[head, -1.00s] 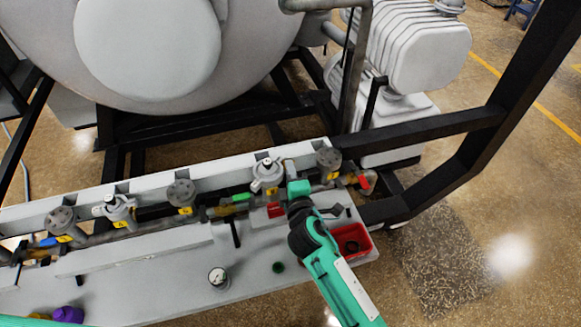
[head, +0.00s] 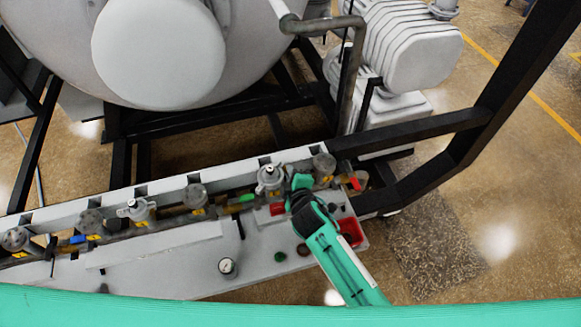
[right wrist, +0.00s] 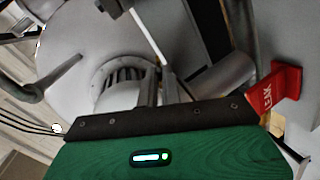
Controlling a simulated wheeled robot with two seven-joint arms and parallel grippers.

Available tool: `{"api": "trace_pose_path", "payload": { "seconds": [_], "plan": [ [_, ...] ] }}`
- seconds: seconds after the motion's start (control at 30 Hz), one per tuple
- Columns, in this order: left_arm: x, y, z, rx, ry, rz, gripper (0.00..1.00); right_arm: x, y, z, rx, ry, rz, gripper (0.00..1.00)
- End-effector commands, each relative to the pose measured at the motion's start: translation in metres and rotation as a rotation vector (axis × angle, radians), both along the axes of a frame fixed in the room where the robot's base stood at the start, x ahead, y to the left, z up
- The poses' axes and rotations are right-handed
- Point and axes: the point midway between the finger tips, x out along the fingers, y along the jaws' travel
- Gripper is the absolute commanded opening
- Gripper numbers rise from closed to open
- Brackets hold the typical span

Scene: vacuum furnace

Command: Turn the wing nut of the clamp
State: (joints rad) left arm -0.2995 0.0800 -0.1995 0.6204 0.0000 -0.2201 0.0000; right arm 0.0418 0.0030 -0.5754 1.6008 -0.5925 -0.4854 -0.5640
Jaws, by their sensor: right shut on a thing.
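A grey clamp (head: 270,178) with a pale upright fitting on top sits on the pipe row, right of centre in the head view. My right gripper (head: 292,178) is at its right side, shut on a small part that its own body mostly hides. I take this part to be the wing nut, but its wings are not clearly visible. In the right wrist view, the grey fingers (right wrist: 158,92) are close together beside a round ribbed grey part (right wrist: 118,76). My left gripper is out of view.
A red tag (right wrist: 275,87) stands close to my right gripper in the wrist view. A red tray (head: 352,233) is partly behind my right arm. A black frame post (head: 500,90) rises at right.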

Motion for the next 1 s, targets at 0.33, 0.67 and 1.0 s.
{"api": "trace_pose_path", "payload": {
  "seconds": [0.33, 0.67, 1.0],
  "plan": [
    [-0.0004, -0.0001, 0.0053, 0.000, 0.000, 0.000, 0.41, 0.0000, -0.0002, -0.0002, 0.012, 0.018, 0.000, 0.00],
    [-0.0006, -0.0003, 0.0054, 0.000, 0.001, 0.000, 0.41, -0.0002, -0.0001, -0.0002, 0.012, 0.018, 0.000, 0.28],
    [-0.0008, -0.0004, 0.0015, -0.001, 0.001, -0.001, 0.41, -0.0094, -0.0029, 0.0019, 0.011, 0.018, 0.000, 0.28]
  ]
}}
